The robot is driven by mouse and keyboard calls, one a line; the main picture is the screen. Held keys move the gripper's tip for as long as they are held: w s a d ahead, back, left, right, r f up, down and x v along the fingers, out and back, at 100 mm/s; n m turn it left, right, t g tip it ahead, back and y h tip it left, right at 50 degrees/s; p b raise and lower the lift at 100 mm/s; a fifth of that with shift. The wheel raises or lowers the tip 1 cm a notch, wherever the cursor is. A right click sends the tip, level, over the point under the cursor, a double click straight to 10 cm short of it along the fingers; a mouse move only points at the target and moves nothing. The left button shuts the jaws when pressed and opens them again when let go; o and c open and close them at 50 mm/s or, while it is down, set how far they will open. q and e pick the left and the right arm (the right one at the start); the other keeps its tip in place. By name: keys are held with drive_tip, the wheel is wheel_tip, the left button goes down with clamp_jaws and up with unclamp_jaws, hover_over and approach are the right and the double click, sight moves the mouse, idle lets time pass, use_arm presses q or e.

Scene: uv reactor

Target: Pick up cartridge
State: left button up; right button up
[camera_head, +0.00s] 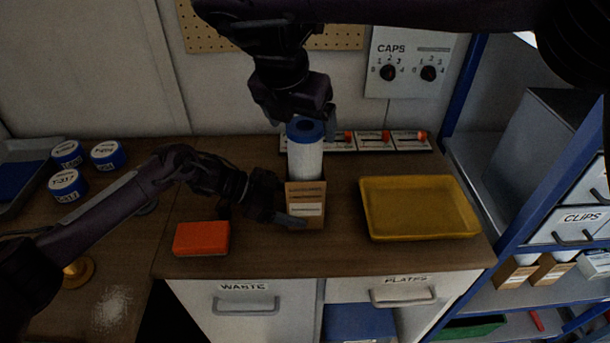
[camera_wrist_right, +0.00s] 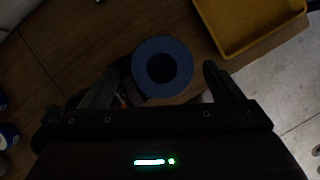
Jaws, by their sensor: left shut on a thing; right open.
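The cartridge (camera_head: 306,158) is a white pleated cylinder with a blue ring cap. It stands upright with its lower part in a small brown cardboard box (camera_head: 306,212) on the wooden counter. My left gripper (camera_head: 284,212) is shut on the box at its left side. My right gripper (camera_head: 304,118) is above, pointing down, with its fingers around the blue cap. In the right wrist view the cap (camera_wrist_right: 162,68) shows as a blue ring between the open fingers. I cannot tell whether a finger touches it.
A yellow tray (camera_head: 418,234) lies right of the box, and an orange block (camera_head: 201,239) lies left of it. Several blue-lidded jars (camera_head: 68,184) stand at the far left. A strip with red-tipped items (camera_head: 386,141) lies at the back. A blue shelf rack (camera_head: 478,115) rises at right.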

sight(305, 177)
drive_tip(key=shift+x, duration=2.75)
drive_tip(key=shift+s+d, duration=0.1)
drive_tip(key=shift+s, duration=0.05)
drive_tip(key=shift+c, duration=0.5)
drive_tip(key=c, duration=1.4)
